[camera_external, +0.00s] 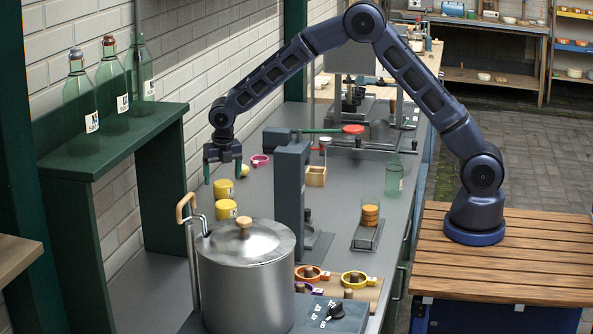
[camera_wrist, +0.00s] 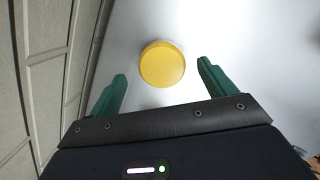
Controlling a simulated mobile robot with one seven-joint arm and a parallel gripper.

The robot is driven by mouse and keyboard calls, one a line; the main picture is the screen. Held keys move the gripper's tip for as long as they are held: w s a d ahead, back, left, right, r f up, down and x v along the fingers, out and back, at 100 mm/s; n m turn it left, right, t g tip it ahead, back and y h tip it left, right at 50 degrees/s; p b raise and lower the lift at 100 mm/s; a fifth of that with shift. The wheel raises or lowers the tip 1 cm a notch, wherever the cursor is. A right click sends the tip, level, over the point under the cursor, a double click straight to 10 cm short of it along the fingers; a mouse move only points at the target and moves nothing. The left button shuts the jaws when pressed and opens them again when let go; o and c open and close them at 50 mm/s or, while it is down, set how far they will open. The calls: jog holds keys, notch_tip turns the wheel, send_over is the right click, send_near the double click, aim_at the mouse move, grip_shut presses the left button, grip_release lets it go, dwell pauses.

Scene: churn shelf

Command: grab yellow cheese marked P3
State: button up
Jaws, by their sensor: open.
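Two yellow cheese cylinders stand on the grey bench: one (camera_external: 223,190) just below my gripper (camera_external: 223,179), and another (camera_external: 226,209) closer to the camera. In the wrist view, one round yellow cheese top (camera_wrist: 162,64) shows between and slightly beyond the two green fingers. My gripper is open, empty and pointing down, with a finger to each side of that cheese. I cannot tell the exact height gap.
A large steel pot (camera_external: 246,275) stands in front of the cheeses. A dark upright press (camera_external: 291,190) is to their right. A green shelf (camera_external: 110,140) with several bottles is at the left by the brick wall.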

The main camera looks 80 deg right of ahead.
aim_at(227, 181)
jog(key=f, duration=0.4)
jog(key=shift+d, duration=0.25)
jog(key=c, duration=1.2)
jog(key=shift+o, duration=0.2)
jog(key=shift+w+r, duration=0.1)
jog(key=shift+r, duration=0.05)
